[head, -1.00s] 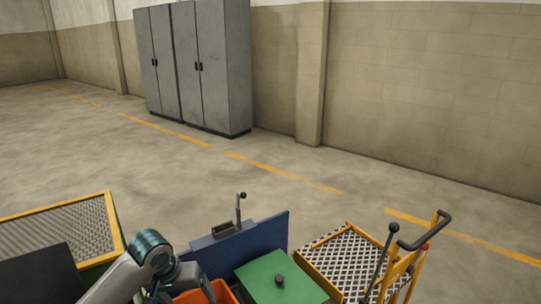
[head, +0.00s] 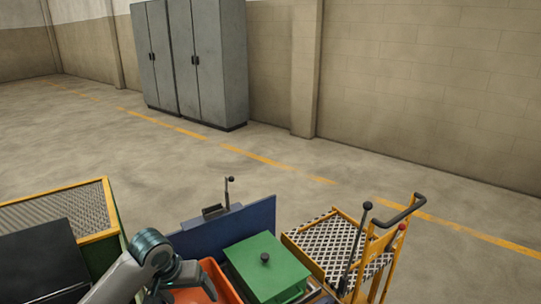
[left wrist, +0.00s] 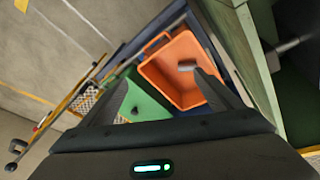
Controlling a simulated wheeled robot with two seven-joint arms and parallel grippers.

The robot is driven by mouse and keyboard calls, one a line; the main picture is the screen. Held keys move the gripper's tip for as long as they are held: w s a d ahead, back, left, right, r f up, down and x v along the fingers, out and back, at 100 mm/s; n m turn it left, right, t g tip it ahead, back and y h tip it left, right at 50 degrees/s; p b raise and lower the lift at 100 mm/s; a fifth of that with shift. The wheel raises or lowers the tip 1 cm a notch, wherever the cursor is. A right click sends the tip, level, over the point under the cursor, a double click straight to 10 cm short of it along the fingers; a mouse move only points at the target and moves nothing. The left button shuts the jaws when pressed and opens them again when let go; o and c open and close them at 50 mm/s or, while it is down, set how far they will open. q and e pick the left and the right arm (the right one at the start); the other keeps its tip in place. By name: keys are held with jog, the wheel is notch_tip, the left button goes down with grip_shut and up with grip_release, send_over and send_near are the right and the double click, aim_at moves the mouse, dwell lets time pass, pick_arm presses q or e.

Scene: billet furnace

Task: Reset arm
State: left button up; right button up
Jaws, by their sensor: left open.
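My left arm comes in at the bottom left of the head view. My right gripper is in neither view.
A green lidded box (head: 264,266) with a black knob stands right of the bin. A blue panel (head: 235,228) is behind them. A yellow-framed cart (head: 380,262) with black-tipped levers is at right, a mesh-topped bench (head: 62,212) at left. Grey cabinets (head: 195,65) stand far back; open floor lies between.

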pick_arm(q)
jog(key=s+d+f+m+h, duration=0.1)
jog(key=s+d+f, duration=0.1)
jog(key=s+f, duration=0.4)
jog(key=s+d+f+m, duration=0.1)
jog(key=s+d+f, duration=0.25)
jog(key=s, duration=0.55)
jog(key=s+a+f+y, duration=0.15)
jog(key=s+a, duration=0.25)
jog(key=s, duration=0.6)
jog(key=s+a+f+y, duration=0.1)
jog(key=s+a+f, duration=0.15)
jog(key=s, duration=0.65)
notch_tip(320, 180, down, 27)
jog(key=s, duration=0.1)
jog(key=s+a+f+g, duration=0.1)
jog(key=s+f, duration=0.8)
jog(key=f, duration=0.1)
jog(key=s+a+f+m+g+b, duration=0.1)
jog(key=s+a+f, duration=0.1)
jog(key=s+f, duration=0.7)
jog(key=shift+s+a+f, duration=0.3)
jog(key=shift+f, duration=0.05)
